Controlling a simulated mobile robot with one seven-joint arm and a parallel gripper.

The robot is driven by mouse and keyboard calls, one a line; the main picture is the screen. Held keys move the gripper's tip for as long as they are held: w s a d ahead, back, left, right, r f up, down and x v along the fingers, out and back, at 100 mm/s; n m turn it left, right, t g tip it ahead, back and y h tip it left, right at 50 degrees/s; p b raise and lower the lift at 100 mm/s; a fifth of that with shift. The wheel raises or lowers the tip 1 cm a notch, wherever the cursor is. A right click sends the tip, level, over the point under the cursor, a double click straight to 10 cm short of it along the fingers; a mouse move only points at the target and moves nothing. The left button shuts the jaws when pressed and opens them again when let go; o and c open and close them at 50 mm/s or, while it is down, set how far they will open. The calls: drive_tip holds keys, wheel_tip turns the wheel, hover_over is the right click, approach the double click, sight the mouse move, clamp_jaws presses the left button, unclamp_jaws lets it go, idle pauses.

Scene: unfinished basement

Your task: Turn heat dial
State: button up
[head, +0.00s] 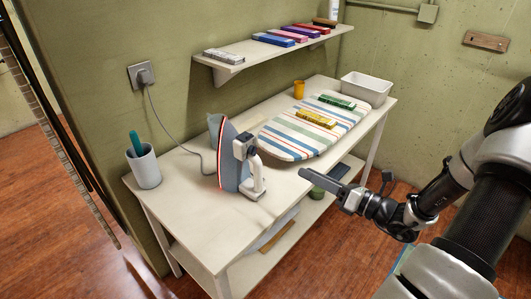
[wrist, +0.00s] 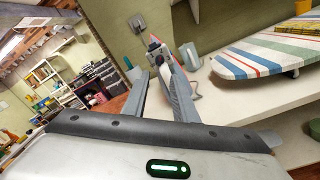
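A grey-blue iron (head: 230,160) with a red edge line stands upright on the white table (head: 190,210). Its grey and white handle side (head: 246,150) faces right, toward my gripper. The iron also shows in the wrist view (wrist: 156,46), just beyond my fingertips. I cannot make out the heat dial clearly in either view. My gripper (head: 306,175) is to the right of the iron at the table's front side, apart from it. In the wrist view its two fingers (wrist: 156,73) are spread with an empty gap between them.
A striped ironing board (head: 290,140) lies on the table, with yellow (head: 315,118) and green (head: 337,102) items on it. A grey cup (head: 144,167) stands left of the iron. The cord runs to a wall socket (head: 141,75). A shelf (head: 260,55) hangs above.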

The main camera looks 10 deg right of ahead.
sight(253, 150)
drive_tip(key=x, duration=1.7)
drive_tip(key=shift+w+a, duration=0.1)
drive_tip(key=shift+a, duration=0.05)
clamp_jaws()
drive_tip(key=shift+r+m+p, duration=0.3)
drive_tip(key=shift+m+p, duration=0.3)
drive_tip(key=shift+p, duration=0.2)
drive_tip(key=shift+w+f+m+p, duration=0.1)
drive_tip(key=shift+f+m+p, duration=0.05)
drive_tip(key=shift+m+p, duration=0.7)
drive_tip(key=shift+f+m, duration=0.25)
